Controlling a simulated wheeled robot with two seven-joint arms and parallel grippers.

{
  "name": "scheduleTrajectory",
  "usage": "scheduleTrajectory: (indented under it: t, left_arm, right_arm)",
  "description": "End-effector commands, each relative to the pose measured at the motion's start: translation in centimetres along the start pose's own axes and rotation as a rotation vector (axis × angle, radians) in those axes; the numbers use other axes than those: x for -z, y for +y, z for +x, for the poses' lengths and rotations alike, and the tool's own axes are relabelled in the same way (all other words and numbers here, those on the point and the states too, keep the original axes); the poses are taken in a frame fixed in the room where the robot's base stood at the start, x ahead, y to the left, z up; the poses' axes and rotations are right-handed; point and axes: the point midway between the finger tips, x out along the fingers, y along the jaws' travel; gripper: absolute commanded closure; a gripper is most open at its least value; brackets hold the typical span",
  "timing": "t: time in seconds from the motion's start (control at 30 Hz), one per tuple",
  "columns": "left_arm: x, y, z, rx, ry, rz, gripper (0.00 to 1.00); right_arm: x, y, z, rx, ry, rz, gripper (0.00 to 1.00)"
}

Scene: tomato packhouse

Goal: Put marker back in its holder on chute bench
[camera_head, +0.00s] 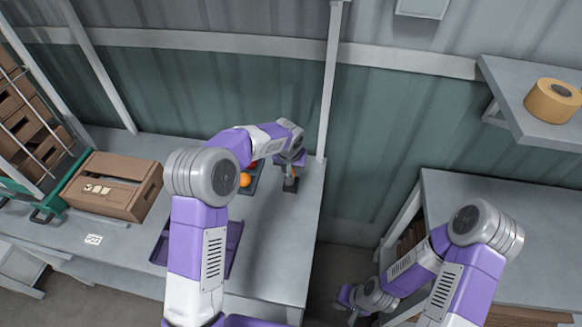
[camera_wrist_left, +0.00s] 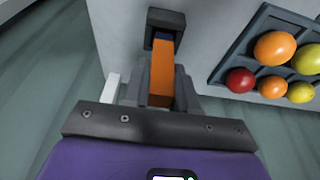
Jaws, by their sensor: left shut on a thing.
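The marker is orange with a blue end, and it shows in the left wrist view (camera_wrist_left: 162,75). My left gripper (camera_wrist_left: 162,92) is shut on it. The dark block-shaped holder (camera_wrist_left: 166,18) is just beyond the marker's blue end, which lines up with it and seems to meet its opening; how deep it sits I cannot tell. In the head view the holder (camera_head: 290,185) stands on the chute bench (camera_head: 275,245), with my left gripper (camera_head: 291,168) right above it. My right gripper (camera_head: 346,299) hangs low between the benches, its fingers too small to read.
A dark tray (camera_wrist_left: 240,83) of tomatoes lies close beside the holder. A cardboard box (camera_head: 112,185) stands at the bench's left. A post (camera_head: 331,85) rises behind the bench. A tape roll (camera_head: 553,100) sits on the right shelf. The bench front right is clear.

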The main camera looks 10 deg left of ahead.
Motion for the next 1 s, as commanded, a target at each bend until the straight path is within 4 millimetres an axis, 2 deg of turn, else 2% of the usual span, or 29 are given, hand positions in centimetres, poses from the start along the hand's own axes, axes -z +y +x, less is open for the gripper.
scheduleTrajectory:
  t: [1.0]
  left_arm:
    - [-0.6,0.0,2.0,0.0,0.0,0.001,0.99]
  right_arm:
    - [0.1,0.6,1.5,0.0,0.0,0.0,1.0]
